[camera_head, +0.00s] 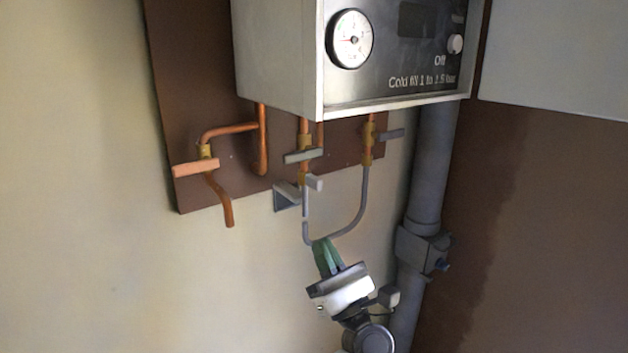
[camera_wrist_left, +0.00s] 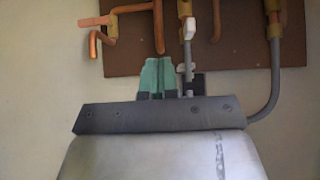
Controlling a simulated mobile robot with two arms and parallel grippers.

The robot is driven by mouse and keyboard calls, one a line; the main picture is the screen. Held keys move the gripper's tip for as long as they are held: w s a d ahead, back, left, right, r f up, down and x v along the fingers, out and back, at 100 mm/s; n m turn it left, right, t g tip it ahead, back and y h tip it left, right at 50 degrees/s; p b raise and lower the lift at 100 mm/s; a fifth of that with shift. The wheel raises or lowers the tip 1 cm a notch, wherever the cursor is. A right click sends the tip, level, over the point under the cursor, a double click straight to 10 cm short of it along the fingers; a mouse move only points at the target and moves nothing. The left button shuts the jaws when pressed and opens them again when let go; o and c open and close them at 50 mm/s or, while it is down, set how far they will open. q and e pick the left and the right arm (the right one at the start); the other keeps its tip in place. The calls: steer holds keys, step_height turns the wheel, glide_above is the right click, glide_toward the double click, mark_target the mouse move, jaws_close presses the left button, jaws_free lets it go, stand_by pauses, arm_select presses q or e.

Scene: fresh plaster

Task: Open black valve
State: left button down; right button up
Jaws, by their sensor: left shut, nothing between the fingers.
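Several lever valves sit on pipes under the boiler. My left gripper (camera_head: 321,243) has green fingers, shut and empty, pointing up. It overlaps the bottom of the grey hose in the head view; contact cannot be told. In the wrist view its fingers (camera_wrist_left: 157,62) are together. My right gripper is not in view.
The boiler (camera_head: 280,50) with a pressure gauge (camera_head: 350,39) hangs above. An orange lever (camera_head: 195,167) is on the left copper pipe. The curved grey hose (camera_head: 362,205) loops near my gripper. A thick grey pipe (camera_head: 428,170) stands at the right. The left wall is clear.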

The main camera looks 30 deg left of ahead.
arm_select(q)
steer(key=p, duration=0.7)
glide_toward(295, 157)
steer(key=w+a+r, duration=0.2)
steer(key=w+a, duration=0.1)
steer(key=a, duration=0.3)
steer(key=shift+s+d+r, duration=0.2)
steer(key=shift+d+r, duration=0.1)
steer(key=shift+r, duration=0.4)
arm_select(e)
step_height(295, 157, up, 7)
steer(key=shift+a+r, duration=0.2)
arm_select(q)
steer(key=shift+w+m+p, duration=0.1)
steer(key=shift+m+p, duration=0.2)
